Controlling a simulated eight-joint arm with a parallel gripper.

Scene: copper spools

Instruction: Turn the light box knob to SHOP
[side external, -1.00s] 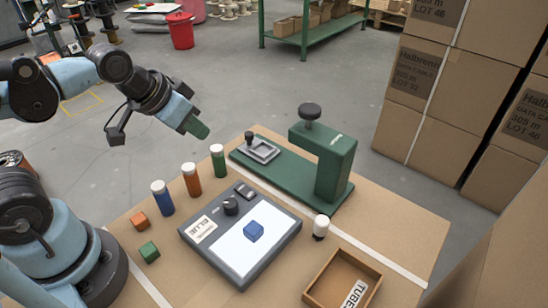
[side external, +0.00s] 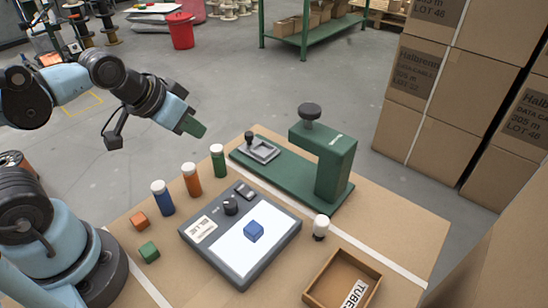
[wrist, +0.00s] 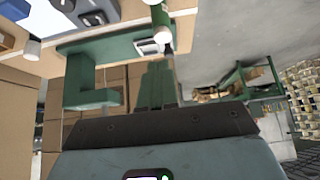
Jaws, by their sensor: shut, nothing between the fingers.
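The light box (side external: 222,261) lies on the table with a lit white panel. Its black knob (side external: 231,206) stands near the back left edge, by a white label (side external: 199,229) and a small switch (side external: 245,190). The knob's pointer direction is too small to read. A blue cube (side external: 253,231) rests on the lit panel. My gripper (side external: 198,130) is shut and empty, in the air behind and above the tubes, well apart from the knob. In the wrist view, the gripper's green fingers (wrist: 157,85) point toward the green press; a corner of the light box (wrist: 90,10) shows at the top.
Blue (side external: 163,198), orange (side external: 192,180) and green (side external: 218,161) tubes with white caps stand left of the box. A green press (side external: 325,165) stands behind it. An orange cube (side external: 140,220), a green cube (side external: 149,252), a white-topped stamp (side external: 321,227) and a wooden tray (side external: 372,265) sit nearby.

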